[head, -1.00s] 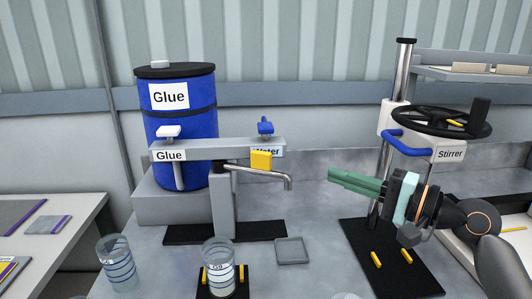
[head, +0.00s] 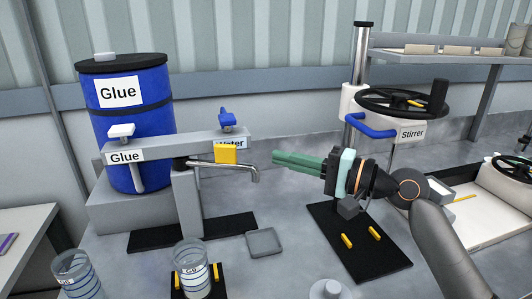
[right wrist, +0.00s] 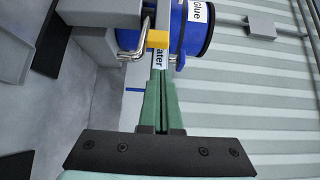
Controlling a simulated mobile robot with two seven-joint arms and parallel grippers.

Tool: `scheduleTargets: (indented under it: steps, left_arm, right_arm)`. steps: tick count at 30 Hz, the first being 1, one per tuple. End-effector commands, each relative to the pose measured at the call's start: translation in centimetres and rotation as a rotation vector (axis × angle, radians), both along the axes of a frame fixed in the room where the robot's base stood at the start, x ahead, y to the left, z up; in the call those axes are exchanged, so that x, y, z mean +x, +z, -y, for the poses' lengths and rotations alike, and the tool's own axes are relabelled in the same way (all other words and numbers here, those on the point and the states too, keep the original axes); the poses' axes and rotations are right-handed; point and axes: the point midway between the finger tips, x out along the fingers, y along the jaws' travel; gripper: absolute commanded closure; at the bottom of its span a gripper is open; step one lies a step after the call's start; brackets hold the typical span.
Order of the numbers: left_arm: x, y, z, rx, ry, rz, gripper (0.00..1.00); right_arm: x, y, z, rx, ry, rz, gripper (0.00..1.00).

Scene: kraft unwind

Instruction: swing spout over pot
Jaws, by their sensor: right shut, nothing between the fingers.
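The metal spout (head: 225,167) comes off the tap stand below the grey bar and points right, its bent tip ending in mid-air. A yellow block (head: 226,153) sits on it near the bar; it also shows in the right wrist view (right wrist: 158,39). A clear pot (head: 191,267) with blue lines stands below on a black pad, to the left of the spout's tip. My right gripper (head: 276,160) is shut and empty, its green fingers pointing left, a little right of the spout tip. In the right wrist view the spout (right wrist: 131,45) lies beyond the fingers. My left gripper is out of view.
A blue glue drum (head: 128,120) stands behind the bar. A second clear pot (head: 77,275) is at front left. A grey square plate (head: 264,241) lies on the bench. The stirrer (head: 395,120) with its black wheel stands behind my right arm.

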Motion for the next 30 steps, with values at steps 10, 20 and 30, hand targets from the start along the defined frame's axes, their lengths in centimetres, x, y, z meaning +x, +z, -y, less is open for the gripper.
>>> scheduleTargets:
  steps: [10,20,30]
  left_arm:
    - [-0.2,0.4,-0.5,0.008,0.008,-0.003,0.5]
    - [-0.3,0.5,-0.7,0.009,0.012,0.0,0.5]
    - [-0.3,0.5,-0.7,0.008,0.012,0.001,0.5]
  right_arm:
    - [3.3,0.2,-5.3,0.002,0.001,0.0,1.0]
    - [4.7,0.0,-7.7,0.0,0.001,0.0,1.0]
    - [4.8,0.0,-7.7,-0.001,0.0,0.001,1.0]
